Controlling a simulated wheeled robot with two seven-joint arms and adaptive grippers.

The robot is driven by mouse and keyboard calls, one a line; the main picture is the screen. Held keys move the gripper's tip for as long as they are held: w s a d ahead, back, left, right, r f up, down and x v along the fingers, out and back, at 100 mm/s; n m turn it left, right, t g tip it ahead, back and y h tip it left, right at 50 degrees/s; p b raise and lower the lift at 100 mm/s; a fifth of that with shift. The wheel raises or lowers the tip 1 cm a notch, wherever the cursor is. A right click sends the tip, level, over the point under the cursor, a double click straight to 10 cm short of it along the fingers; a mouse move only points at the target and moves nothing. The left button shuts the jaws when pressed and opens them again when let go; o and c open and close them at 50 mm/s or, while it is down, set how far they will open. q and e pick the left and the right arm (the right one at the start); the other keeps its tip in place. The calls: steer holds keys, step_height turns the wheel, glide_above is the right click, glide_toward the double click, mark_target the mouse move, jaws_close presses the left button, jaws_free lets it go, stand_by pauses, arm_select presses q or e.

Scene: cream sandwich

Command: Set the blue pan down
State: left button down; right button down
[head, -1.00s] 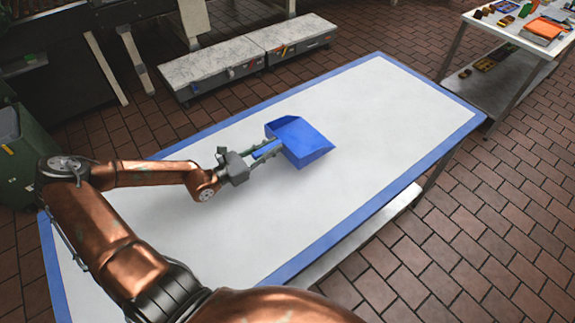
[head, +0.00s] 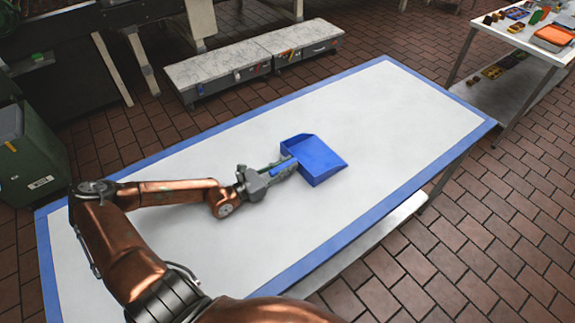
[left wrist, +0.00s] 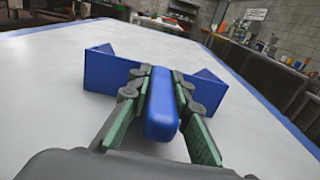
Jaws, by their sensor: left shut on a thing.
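The blue pan (head: 318,160) is a dustpan with a short blue handle. It is at the middle of the white table with a blue border (head: 400,100), level and on or just above the top; I cannot tell whether it touches. My left gripper (head: 283,168) is shut on the pan's handle from the left side. In the left wrist view the handle points towards the camera between the fingers (left wrist: 162,105), and the pan's scoop (left wrist: 110,72) spreads out behind them. My right gripper is not in view.
The rest of the tabletop is bare. A white side table (head: 535,35) with small items stands at the far right. Low grey cases (head: 250,60) lie on the floor behind the table, and a green bin (head: 30,155) stands at the left.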

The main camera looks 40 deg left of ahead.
arm_select(q)
steer(key=c, duration=1.8)
jaws_free()
steer(key=shift+o, duration=0.2)
